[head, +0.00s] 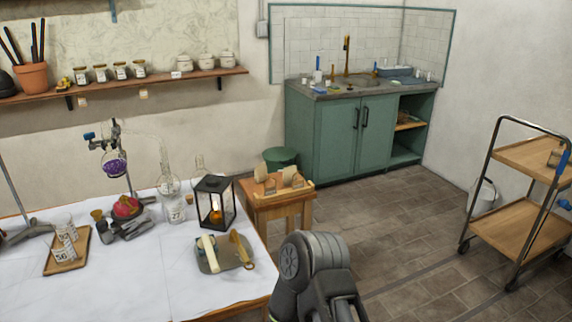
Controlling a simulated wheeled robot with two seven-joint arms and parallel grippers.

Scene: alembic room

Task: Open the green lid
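A round dark green bin (280,158) stands on the floor against the back wall, left of the green sink cabinet. Its top looks like a flat green lid, but it is too small to tell clearly whether it is shut. The small wooden table in front hides the bin's lower part. A dark grey link of one of my arms rises at the bottom centre, well short of the bin. Neither of my grippers shows.
A white-covered table (120,290) with glassware, a black lantern (214,203) and a grey board fills the left. A small wooden table (280,208) stands before the bin. A wheeled cart (520,222) is at right. The tiled floor between is clear.

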